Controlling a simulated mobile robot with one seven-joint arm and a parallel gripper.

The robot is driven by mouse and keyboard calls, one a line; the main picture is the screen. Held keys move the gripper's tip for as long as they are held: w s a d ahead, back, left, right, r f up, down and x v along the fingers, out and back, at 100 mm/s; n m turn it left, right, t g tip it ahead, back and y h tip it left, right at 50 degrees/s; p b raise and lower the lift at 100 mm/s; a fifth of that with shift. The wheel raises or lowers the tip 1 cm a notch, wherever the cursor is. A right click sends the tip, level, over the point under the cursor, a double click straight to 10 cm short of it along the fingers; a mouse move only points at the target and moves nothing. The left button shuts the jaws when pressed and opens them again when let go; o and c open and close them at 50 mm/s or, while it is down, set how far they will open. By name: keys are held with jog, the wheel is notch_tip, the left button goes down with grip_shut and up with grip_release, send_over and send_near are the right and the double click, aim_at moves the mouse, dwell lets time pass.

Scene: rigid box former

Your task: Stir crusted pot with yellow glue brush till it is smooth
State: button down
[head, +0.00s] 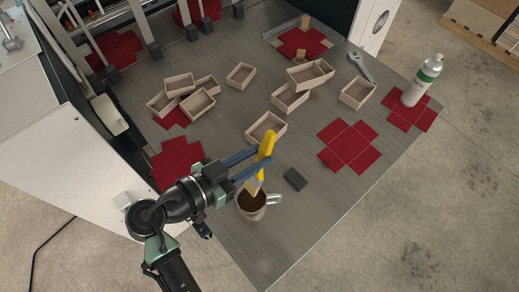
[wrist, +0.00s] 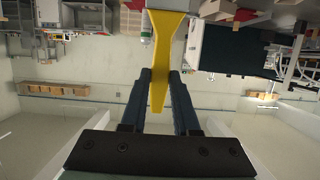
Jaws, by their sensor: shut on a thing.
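The yellow glue brush (head: 266,146) is in my gripper (head: 262,158), which is shut on its handle. The brush is tilted, with its pale bristle end (head: 253,186) down at the mouth of the pot. The pot (head: 250,212) is a small metal cup with a handle on its right, and dark brown glue shows inside. I cannot tell how deep the bristles go or whether a crust remains. In the wrist view the yellow handle (wrist: 170,50) stands between the two dark fingers.
A dark grey block (head: 295,179) lies right of the pot. Several open wooden boxes (head: 266,128) stand farther back. Red cross-shaped blanks (head: 349,145) lie on the grey table (head: 330,205). A white bottle (head: 421,82) and a wrench (head: 361,66) are at right. The table's front right is clear.

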jog(key=b, duration=0.2)
send_over(251, 184)
jog(key=d, duration=0.1)
jog(key=f, duration=0.2)
jog(key=w+f, duration=0.1)
jog(key=f, duration=0.1)
jog(key=shift+f, duration=0.1)
notch_tip(251, 184, down, 8)
jog(key=b, duration=0.8)
jog(key=shift+r, duration=0.25)
jog(key=shift+d, duration=0.15)
